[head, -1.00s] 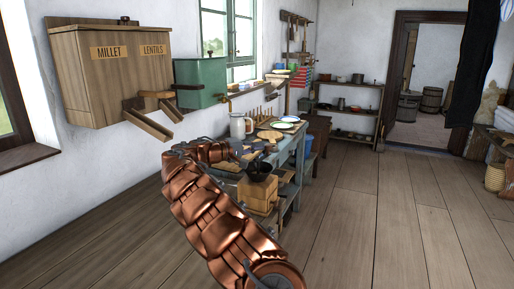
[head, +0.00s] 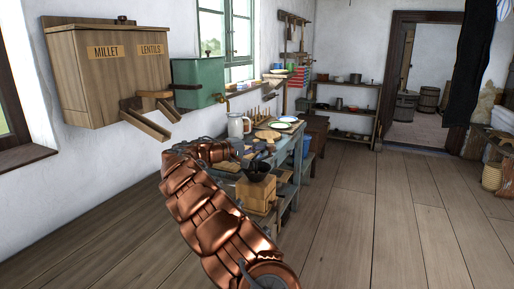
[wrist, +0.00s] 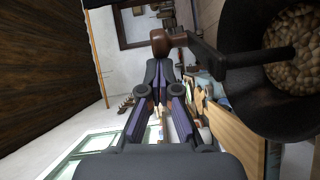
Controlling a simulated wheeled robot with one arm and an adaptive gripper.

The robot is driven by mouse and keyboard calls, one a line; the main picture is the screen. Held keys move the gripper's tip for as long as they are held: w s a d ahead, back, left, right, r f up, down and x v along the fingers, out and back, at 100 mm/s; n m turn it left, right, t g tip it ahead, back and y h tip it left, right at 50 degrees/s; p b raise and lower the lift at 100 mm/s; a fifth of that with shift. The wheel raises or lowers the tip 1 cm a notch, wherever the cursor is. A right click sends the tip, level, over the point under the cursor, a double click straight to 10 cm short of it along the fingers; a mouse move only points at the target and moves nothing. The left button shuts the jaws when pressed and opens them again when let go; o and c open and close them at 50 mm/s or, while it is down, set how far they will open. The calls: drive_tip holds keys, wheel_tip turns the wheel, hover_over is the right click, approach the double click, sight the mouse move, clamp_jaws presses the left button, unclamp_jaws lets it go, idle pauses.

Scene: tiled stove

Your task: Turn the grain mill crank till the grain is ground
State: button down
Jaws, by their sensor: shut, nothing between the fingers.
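The grain mill (head: 257,195) is a light wooden box with a dark bowl-shaped hopper (head: 256,172), on the near end of the bench. In the wrist view the hopper (wrist: 238,92) is at the right, with pale brown grain (wrist: 294,48) inside. The dark crank arm (wrist: 212,57) runs from the hopper's side to a brown wooden knob (wrist: 160,41). My gripper (wrist: 160,68) is shut and empty, its fingertips right by the knob; I cannot tell whether they touch. In the head view my gripper (head: 262,153) is small, just above the hopper.
The blue-grey bench (head: 284,172) carries a white jug (head: 236,125), boards and plates. A wooden millet and lentils bin (head: 105,75) and a green box (head: 198,82) hang on the wall at left. Floor right of the bench is clear.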

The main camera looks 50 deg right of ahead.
drive_tip(key=shift+s+d+f+m+g+y, duration=0.15)
drive_tip(key=shift+s+m+g+y, duration=0.2)
drive_tip(key=shift+m+g, duration=0.5)
drive_tip(key=shift+s, duration=0.35)
